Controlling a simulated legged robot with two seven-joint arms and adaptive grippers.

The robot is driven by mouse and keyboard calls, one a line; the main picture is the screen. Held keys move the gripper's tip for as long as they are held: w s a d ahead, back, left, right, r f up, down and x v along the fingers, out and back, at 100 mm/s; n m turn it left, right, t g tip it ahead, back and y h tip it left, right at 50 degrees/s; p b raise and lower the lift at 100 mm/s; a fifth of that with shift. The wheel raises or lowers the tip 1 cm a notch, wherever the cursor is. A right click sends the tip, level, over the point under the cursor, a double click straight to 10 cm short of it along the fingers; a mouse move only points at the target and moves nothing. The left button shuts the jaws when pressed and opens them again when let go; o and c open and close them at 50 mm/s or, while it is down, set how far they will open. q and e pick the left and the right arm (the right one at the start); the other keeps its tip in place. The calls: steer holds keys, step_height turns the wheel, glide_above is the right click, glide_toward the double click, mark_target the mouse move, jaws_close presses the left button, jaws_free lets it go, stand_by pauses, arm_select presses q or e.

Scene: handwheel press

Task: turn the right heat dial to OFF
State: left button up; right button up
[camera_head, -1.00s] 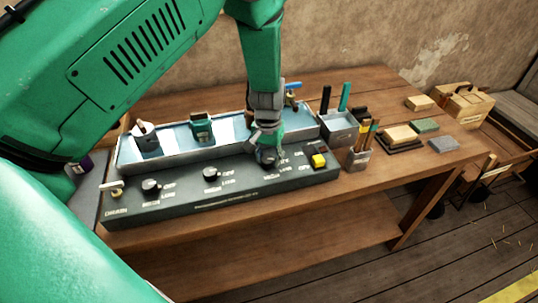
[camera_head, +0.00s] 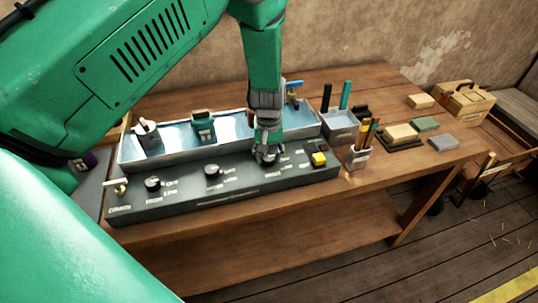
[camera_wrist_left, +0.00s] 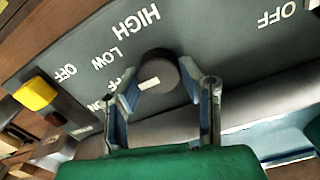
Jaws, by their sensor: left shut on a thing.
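The right heat dial (camera_wrist_left: 160,72) is a dark round knob on the dark control panel (camera_head: 190,207). My left gripper (camera_head: 267,155) is over it, pointing down. In the left wrist view my gripper's fingers (camera_wrist_left: 166,92) stand on both sides of the dial, shut on it. A white mark on the dial points left, toward a small label partly hidden by the left finger. The HIGH (camera_wrist_left: 136,22) and LOW (camera_wrist_left: 106,58) labels lie beyond the dial, clear of the fingers. My right gripper is not in view.
A yellow switch (camera_head: 319,159) sits right of the dial. The middle dial (camera_head: 212,171), left dial (camera_head: 153,184) and drain lever (camera_head: 120,187) are to the left. A long water tray (camera_head: 175,134) runs behind. A cup of brushes (camera_head: 358,158) stands to the right.

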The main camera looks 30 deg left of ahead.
mark_target(269, 155)
arm_select(q)
steer(key=shift+s+d+f, duration=0.1)
steer(key=shift+s+f, duration=0.1)
steer(key=shift+s, duration=0.05)
steer(key=o, duration=1.1)
steer(key=shift+o, duration=0.2)
steer(key=shift+w, duration=0.15)
steer(key=shift+r, duration=0.1)
steer(key=shift+r, duration=0.5)
step_height(269, 155, up, 11)
steer(key=shift+w+f, duration=0.1)
